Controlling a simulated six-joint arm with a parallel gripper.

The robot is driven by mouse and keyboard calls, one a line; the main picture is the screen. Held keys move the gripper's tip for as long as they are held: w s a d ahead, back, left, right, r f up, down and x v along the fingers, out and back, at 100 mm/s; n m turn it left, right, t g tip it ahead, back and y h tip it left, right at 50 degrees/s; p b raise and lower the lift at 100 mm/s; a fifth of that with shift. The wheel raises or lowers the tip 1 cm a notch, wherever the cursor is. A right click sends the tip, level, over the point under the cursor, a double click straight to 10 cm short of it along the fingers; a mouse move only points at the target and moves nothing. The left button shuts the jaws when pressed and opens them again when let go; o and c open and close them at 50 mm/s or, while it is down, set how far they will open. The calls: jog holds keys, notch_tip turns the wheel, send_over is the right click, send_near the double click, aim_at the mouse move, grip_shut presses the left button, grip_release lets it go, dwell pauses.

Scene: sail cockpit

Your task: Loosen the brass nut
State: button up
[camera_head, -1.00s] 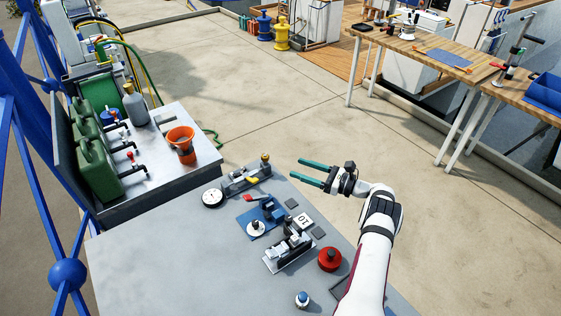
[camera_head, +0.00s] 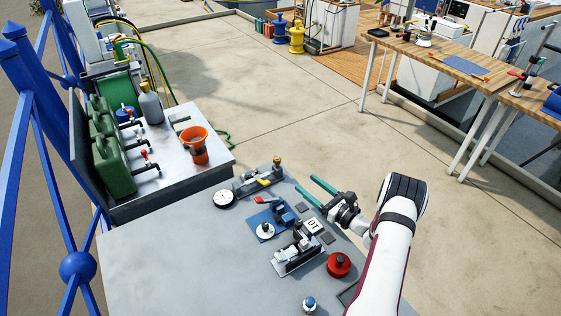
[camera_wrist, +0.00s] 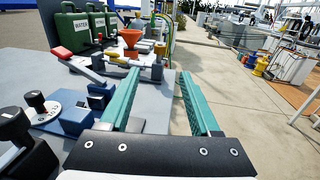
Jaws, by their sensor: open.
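A brass-coloured knob-like piece (camera_head: 277,161), which looks like the brass nut, stands upright at the far right end of a long grey fixture (camera_head: 247,187) near the bench's far edge. In the wrist view the brass piece (camera_wrist: 160,48) shows above and beyond my fingertips, at the right end of the fixture. My gripper (camera_head: 307,187) has two green fingers spread apart, with nothing between them. It is over the right side of the bench, nearer than the brass piece and apart from it. The wrist view also shows the empty gap between the fingers (camera_wrist: 158,78).
The bench's left part is clear.

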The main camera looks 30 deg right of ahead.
aim_at(280, 162)
jog(key=w, duration=0.5)
jog(key=w+a, duration=0.1)
jog(key=w, duration=0.3)
jog(key=w+a, duration=0.1)
jog(key=w, duration=0.4)
jog(key=shift+w+a, duration=0.2)
jog(key=shift+w, duration=0.1)
grip_shut()
